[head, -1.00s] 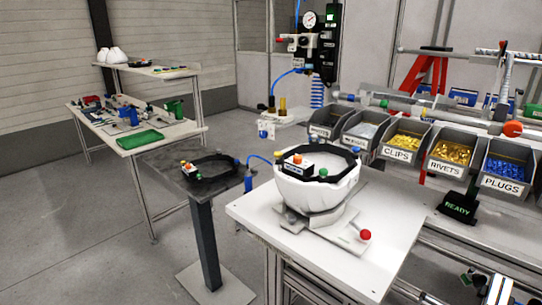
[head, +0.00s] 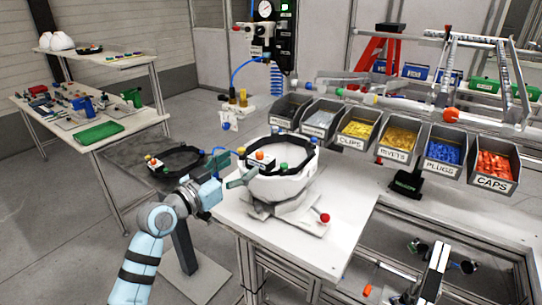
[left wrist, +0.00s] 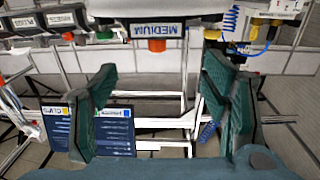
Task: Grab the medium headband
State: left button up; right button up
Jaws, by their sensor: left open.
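One black headband (head: 183,172) with coloured knobs lies on a dark pedestal. Another black headband (head: 282,138) with an orange knob sits in the rim of a white helmet shell (head: 285,185) on the bench fixture. I cannot tell from the head view which is medium. In the left wrist view, an upside-down label reading MEDIUM (left wrist: 157,29) shows ahead, at the top. My left gripper (head: 232,177) is beside the shell, to its left, in the head view. In the left wrist view its teal fingers (left wrist: 158,72) are wide apart with nothing between them. My right gripper is not seen.
Grey bins (head: 405,142) of clips, rivets, plugs and caps line the back of the white bench (head: 290,240). A red-knobbed handle (head: 324,218) sticks out from the fixture. A side table (head: 60,130) with a green tray (head: 99,132) stands at the left.

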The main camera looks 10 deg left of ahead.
aim_at(257, 157)
pick_arm(q)
jog(key=x, duration=0.5)
jog(key=f+x, duration=0.1)
jog(key=x, duration=0.2)
jog(key=shift+d, duration=0.25)
jog(key=c, duration=1)
